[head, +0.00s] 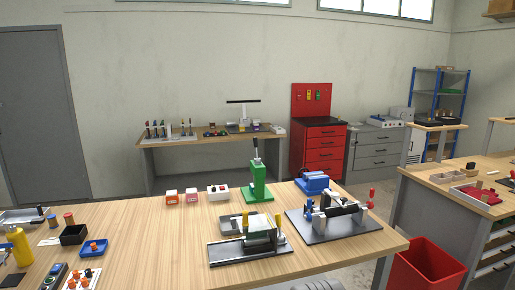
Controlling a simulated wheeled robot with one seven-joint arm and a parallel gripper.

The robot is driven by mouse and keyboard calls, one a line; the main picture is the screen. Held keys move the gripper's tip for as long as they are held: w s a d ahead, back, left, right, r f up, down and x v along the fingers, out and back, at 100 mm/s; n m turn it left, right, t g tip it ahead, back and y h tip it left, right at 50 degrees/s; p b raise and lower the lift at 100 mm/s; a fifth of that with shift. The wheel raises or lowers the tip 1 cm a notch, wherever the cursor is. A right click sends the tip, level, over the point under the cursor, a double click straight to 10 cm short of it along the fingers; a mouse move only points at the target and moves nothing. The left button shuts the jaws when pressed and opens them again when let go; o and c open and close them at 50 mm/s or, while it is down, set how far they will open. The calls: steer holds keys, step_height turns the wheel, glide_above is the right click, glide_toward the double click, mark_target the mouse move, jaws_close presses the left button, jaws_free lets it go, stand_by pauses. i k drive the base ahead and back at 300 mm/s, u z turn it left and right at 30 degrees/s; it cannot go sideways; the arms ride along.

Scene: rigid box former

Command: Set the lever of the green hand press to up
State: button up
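The green hand press (260,182) stands on the wooden workbench (150,225), right of the bench's middle and towards its far edge. It has a green base plate and an upright green body. Its lever (255,149), a thin rod with a dark grip, rises from the top of the body and points up, tilted slightly left. The far table shows behind the lever. My gripper is not in view.
Small boxes (191,196) and a white switch box (218,192) stand left of the press. A blue vise (313,181) and a dark fixture plate (355,230) are to its right. A black-framed fixture (225,254) lies in front. A red bin (427,268) stands right of the bench.

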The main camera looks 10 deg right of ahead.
mark_target(255, 143)
steer(key=u, duration=1.05)
steer(key=k, duration=0.1)
steer(key=z, duration=2.05)
steer(key=i, duration=0.7)
steer(key=u, duration=0.35)
steer(key=i, duration=0.6)
steer(key=u, duration=0.7)
